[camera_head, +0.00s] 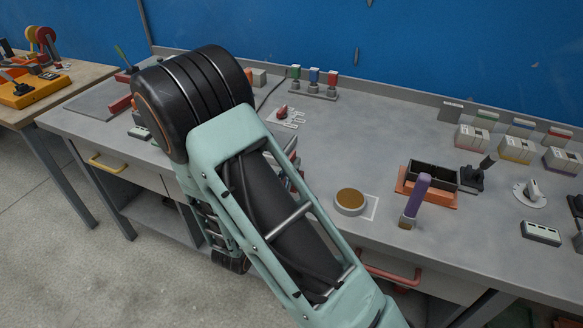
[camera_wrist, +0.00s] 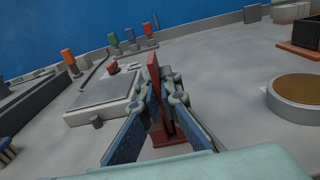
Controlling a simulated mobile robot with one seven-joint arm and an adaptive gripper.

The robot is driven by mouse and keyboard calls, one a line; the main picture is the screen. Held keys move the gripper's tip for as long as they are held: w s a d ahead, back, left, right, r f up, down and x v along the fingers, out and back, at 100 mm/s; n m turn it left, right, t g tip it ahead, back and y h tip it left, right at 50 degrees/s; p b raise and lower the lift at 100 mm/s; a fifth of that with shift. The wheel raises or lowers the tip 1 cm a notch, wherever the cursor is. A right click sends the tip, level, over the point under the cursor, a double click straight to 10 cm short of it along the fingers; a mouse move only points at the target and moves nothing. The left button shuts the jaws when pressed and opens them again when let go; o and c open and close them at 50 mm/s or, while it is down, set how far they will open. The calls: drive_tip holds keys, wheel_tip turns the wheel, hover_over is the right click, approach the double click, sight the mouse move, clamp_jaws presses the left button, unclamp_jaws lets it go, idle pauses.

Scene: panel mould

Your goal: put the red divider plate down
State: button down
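The red divider plate (camera_wrist: 154,72) stands upright in the middle of the wrist view, with a wider dark red part (camera_wrist: 168,133) low between the fingers. My gripper (camera_wrist: 163,97) has its two blue-padded fingers converging on either side of the plate, and they look closed on it. The contact and the plate's lower edge are partly hidden, so I cannot tell whether it touches the bench. In the head view my arm covers most of the gripper and plate.
A grey flat-topped box (camera_wrist: 105,93) stands left of the plate. A round brown-topped disc (camera_head: 350,198) sits to the right. Small coloured-topped posts (camera_head: 314,78) and label boxes (camera_head: 476,134) line the back of the grey bench (camera_head: 375,130). Bare bench lies between them.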

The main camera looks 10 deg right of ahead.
drive_tip(key=shift+f, duration=0.2)
drive_tip(key=shift+f, duration=0.15)
drive_tip(key=c, duration=2.2)
unclamp_jaws()
drive_tip(key=shift+o, duration=0.2)
drive_tip(key=shift+r, duration=0.2)
drive_tip(key=shift+s+a, duration=0.15)
drive_tip(key=v, duration=1.1)
drive_tip(key=shift+s+a, duration=0.15)
drive_tip(key=shift+s, duration=0.15)
drive_tip(key=shift+o, duration=0.3)
